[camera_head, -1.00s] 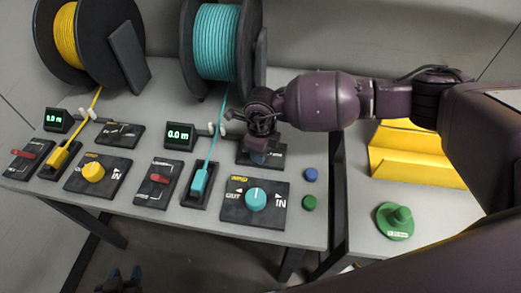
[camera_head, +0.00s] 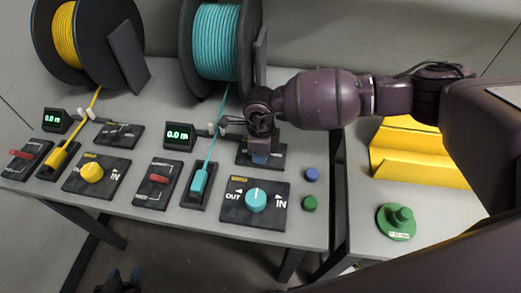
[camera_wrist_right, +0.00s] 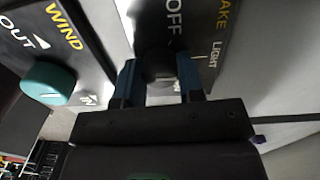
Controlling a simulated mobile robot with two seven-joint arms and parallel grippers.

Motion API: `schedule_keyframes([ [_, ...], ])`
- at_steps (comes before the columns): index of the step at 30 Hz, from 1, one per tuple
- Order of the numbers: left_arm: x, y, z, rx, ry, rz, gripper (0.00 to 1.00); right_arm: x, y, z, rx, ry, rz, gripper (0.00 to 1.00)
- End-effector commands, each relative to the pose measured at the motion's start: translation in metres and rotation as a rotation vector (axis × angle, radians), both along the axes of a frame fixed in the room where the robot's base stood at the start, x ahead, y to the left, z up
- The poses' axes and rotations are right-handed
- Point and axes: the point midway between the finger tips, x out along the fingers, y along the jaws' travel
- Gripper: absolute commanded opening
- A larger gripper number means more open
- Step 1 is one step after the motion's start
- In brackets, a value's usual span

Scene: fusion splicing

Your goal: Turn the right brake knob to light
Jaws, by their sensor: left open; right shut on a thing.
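The right brake panel (camera_head: 276,160) is a dark plate on the bench behind the teal wind knob, largely covered by my right gripper (camera_head: 261,157). In the right wrist view, the dark round brake knob (camera_wrist_right: 160,72) sits between the two blue fingers of this gripper (camera_wrist_right: 158,80), which is shut on it. The lettering OFF shows just beyond the knob and LIGHT to its right. Which mark the knob points at cannot be told.
The teal wind knob (camera_head: 256,198) is close in front of the brake panel. A teal spool (camera_head: 216,42) stands behind it, its cable running to a teal clamp (camera_head: 198,182). Blue (camera_head: 312,174) and green (camera_head: 309,203) buttons are at the right. A yellow tray (camera_head: 415,155) stands further right.

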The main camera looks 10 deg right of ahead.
Motion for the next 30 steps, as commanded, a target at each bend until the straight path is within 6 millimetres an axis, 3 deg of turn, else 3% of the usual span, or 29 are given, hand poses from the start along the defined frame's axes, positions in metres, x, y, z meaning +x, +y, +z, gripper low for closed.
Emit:
schedule_keyframes([
  [2,0.000,0.000,0.000,0.000,0.000,0.000,0.43,0.000,0.000,0.001,0.001,0.000,0.000,0.12],
  [3,0.000,0.000,0.000,0.000,0.000,0.000,0.43,0.000,0.000,0.001,0.001,0.000,-0.001,0.41],
  [7,0.000,0.000,0.000,0.000,0.000,0.000,0.43,0.000,0.000,0.000,0.001,0.000,-0.001,0.61],
  [19,0.001,0.000,0.002,0.000,-0.002,0.000,0.43,0.001,0.000,0.009,0.001,-0.003,-0.001,0.61],
  [30,-0.001,0.001,0.007,0.001,-0.004,0.001,0.43,0.003,-0.001,0.073,0.001,-0.004,-0.001,0.61],
])
